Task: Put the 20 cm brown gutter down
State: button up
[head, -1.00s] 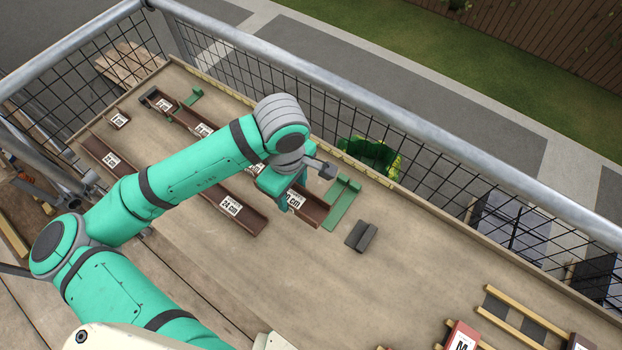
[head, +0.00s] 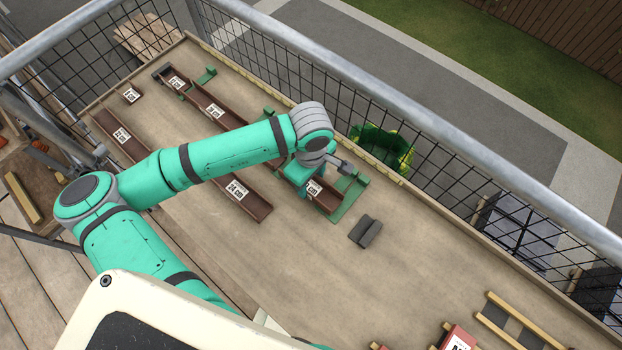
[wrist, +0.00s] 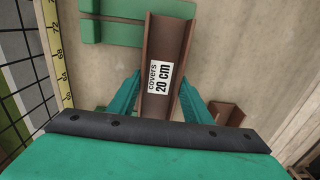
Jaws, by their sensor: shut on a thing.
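The 20 cm brown gutter (wrist: 165,40) is a short open channel with a white "covers 20 cm" label. In the wrist view it lies between the two green fingers of my gripper (wrist: 160,88), which is shut on it. In the head view my gripper (head: 307,186) is above the board's far side, and the gutter (head: 327,201) reaches out to its right. The gutter's far end overlaps a green bracket (head: 352,193). I cannot tell whether the gutter touches the bracket or the board. My gripper hides the gutter's left part in the head view.
A 24 cm gutter (head: 254,203) lies nearer on the board (head: 300,265), with another labelled gutter (head: 120,133) at left. A joined row with a long gutter (head: 213,109) lies behind my arm. A dark grey piece (head: 366,232) lies right of the bracket. A mesh railing (head: 450,165) borders the far edge.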

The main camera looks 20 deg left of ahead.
aim_at(310, 186)
jog(key=shift+a+f, duration=0.1)
jog(key=shift+f, duration=0.2)
jog(key=o, duration=1.1)
jog(key=shift+r, duration=0.1)
jog(key=shift+r, duration=6.25)
